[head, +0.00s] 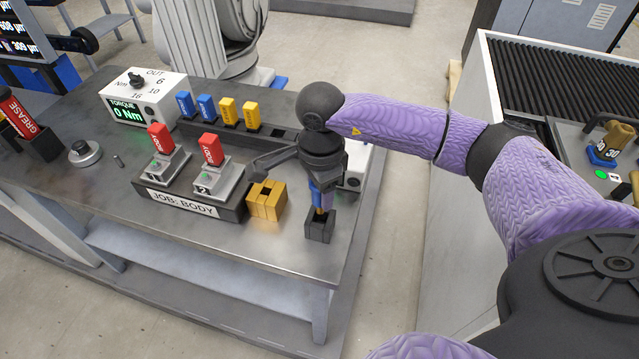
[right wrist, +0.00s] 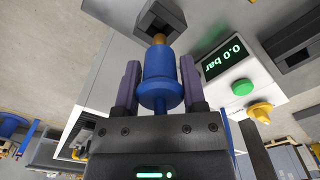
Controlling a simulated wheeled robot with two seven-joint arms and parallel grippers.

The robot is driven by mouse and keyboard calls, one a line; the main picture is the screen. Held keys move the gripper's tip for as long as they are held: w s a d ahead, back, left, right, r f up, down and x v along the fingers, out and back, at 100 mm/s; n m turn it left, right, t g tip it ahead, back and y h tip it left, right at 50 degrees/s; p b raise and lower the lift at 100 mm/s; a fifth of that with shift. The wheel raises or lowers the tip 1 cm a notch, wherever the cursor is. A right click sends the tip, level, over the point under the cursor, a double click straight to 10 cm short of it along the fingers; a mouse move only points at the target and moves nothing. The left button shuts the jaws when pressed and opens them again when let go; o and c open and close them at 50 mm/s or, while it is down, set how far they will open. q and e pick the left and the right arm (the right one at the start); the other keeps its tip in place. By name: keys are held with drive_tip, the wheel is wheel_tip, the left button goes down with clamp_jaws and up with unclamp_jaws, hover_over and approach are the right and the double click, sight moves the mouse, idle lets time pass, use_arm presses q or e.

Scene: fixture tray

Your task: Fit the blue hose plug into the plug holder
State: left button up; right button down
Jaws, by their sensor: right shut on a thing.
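The blue hose plug (right wrist: 160,72) is held upright between the two fingers of my right gripper (right wrist: 158,85). Its brass tip (right wrist: 159,39) points at the dark block with a square opening, the plug holder (right wrist: 161,16). In the head view my right gripper (head: 321,188) is above the plug holder (head: 319,230) near the table's front right corner. The brass tip shows at the holder's top; I cannot tell whether it is inside the opening. The gripper hides most of the plug there. My left gripper is not in view.
A brass block (head: 266,200) stands just left of the holder. Left of it is the JOB: BODY fixture (head: 192,203) with two red-topped pieces. A white box with a 0.0 bar display (right wrist: 235,75) stands close behind the gripper. Blue and yellow pieces stand farther back.

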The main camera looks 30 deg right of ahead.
sight(320, 202)
drive_tip(key=shift+f, duration=0.35)
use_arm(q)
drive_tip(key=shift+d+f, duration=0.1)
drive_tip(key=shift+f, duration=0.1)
use_arm(e)
drive_tip(key=shift+r, duration=0.1)
use_arm(q)
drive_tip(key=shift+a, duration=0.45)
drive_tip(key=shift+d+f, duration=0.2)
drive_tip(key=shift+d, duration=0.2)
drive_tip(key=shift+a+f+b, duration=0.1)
drive_tip(key=shift+b, duration=0.2)
use_arm(e)
drive_tip(key=shift+f+b, duration=0.3)
drive_tip(key=shift+f, duration=0.2)
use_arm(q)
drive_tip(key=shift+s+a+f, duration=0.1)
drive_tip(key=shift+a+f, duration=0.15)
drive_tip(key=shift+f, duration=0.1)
use_arm(e)
drive_tip(key=shift+f, duration=0.1)
use_arm(q)
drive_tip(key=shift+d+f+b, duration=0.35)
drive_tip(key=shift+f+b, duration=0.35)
drive_tip(key=shift+b, duration=0.05)
use_arm(e)
drive_tip(key=shift+f, duration=0.8)
